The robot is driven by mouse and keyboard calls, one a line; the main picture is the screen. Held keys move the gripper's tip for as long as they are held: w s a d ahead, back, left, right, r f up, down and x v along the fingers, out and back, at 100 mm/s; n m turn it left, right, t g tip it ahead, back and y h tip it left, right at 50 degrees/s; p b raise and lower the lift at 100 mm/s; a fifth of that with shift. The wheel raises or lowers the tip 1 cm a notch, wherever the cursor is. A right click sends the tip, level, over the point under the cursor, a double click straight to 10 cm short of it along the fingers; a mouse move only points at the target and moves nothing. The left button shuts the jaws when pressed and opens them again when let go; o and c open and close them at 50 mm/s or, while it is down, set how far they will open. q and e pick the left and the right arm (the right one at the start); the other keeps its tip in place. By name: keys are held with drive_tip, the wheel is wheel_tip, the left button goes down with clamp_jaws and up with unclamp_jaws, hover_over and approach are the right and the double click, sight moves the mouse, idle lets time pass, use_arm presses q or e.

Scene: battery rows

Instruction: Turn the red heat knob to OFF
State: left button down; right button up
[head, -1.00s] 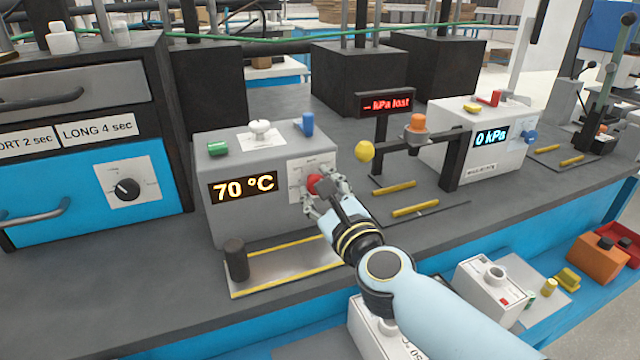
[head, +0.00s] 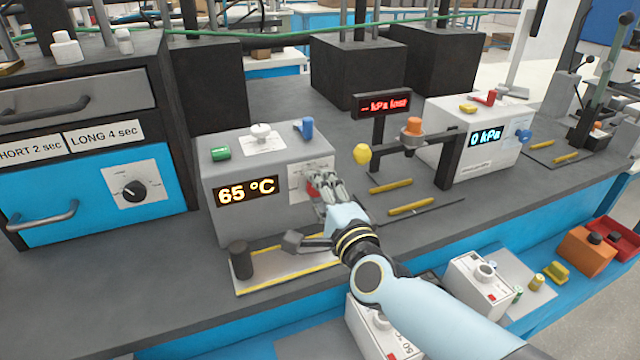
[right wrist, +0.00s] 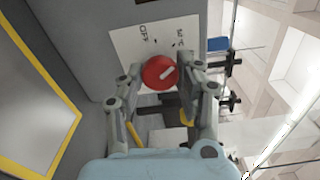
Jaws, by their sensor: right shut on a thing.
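The red heat knob (head: 313,188) is on the front of the grey heater box (head: 225,165), at its right side. The box display (head: 247,191) reads 65 °C. My right gripper (head: 324,188) is at the knob, its fingers partly hiding it. In the right wrist view the knob (right wrist: 158,74) sits between the two fingers of the gripper (right wrist: 160,68), which are shut on it. Its white pointer slants to the upper right. The OFF label (right wrist: 144,32) is on the white plate, up and left of the knob. My left gripper is not in view.
A black post (head: 240,260) stands on the yellow-edged plate below the heater. A blue-fronted drawer unit (head: 90,190) is at the left.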

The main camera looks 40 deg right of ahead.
drive_tip(key=shift+a+n+p, duration=0.1)
drive_tip(key=shift+n+p, duration=2.7)
drive_tip(key=shift+n, duration=2.6)
drive_tip(key=o, duration=1.2)
drive_tip(key=shift+c, duration=0.2)
drive_tip(key=v, duration=1.2)
drive_tip(key=shift+s+f, duration=0.1)
drive_tip(key=shift+s, duration=0.05)
